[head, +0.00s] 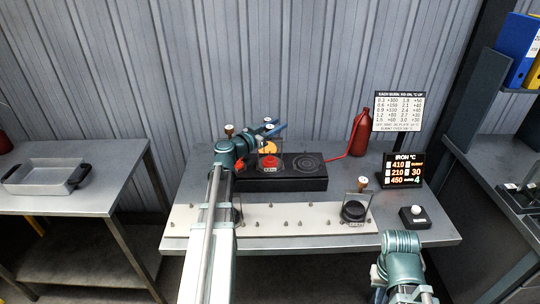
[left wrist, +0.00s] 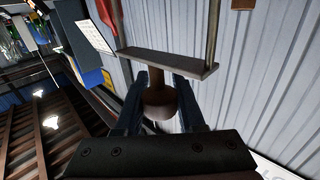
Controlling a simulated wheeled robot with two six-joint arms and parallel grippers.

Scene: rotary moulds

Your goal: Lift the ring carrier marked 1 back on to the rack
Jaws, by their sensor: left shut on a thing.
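My left gripper (head: 269,129) is over the dark burner block, shut on the brown knob of a ring carrier (head: 283,157). In the left wrist view the knob (left wrist: 160,103) sits between the two dark fingers (left wrist: 160,90), with the carrier's flat bar (left wrist: 166,62) and thin posts beyond it. In the head view the carrier's frame stands in front of an orange disc and a red glowing spot; whether it touches the block is unclear. I cannot read its mark. The white rack (head: 290,221) lies in front, partly hidden by my left arm.
A second carrier with a black ring (head: 354,210) stands at the rack's right end. The burner block (head: 305,184) has a bare ringed plate on the right. An iron display (head: 403,170), a button box (head: 415,218) and a red bottle (head: 359,132) stand to the right.

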